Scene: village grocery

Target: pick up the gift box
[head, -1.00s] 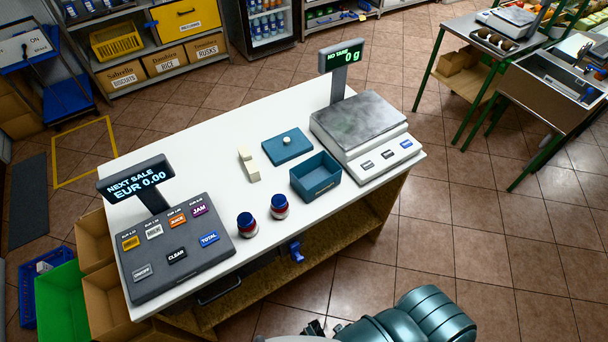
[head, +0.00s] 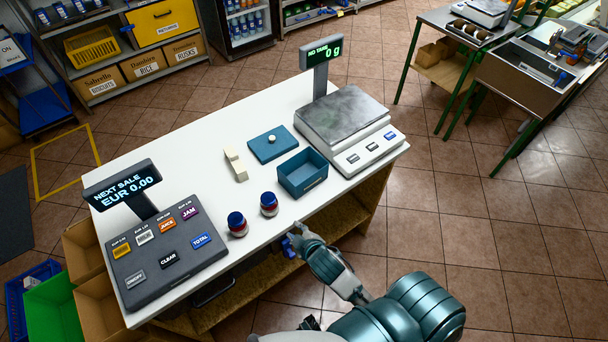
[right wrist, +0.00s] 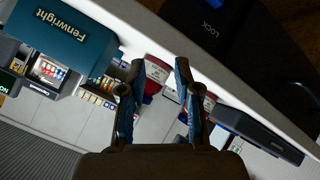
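The gift box is a teal open box (head: 320,178) standing on the white counter, left of the scale. Its teal lid (head: 264,154) with a pale knob lies flat behind and to its left. My right gripper (head: 297,234) is at the counter's front edge, in front of the box and apart from it. In the right wrist view the box (right wrist: 80,38) shows upside down at upper left, with "Fenwright" on its side. The right gripper (right wrist: 158,72) there has its fingers apart, with jars beyond them and nothing clearly held. My left gripper is not in view.
Two blue-lidded jars (head: 237,226) stand near the front edge, left of the right gripper. A cream block (head: 236,165) lies left of the lid. The scale (head: 345,118) stands right of the box, the till (head: 162,252) at the left. Counter behind the lid is clear.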

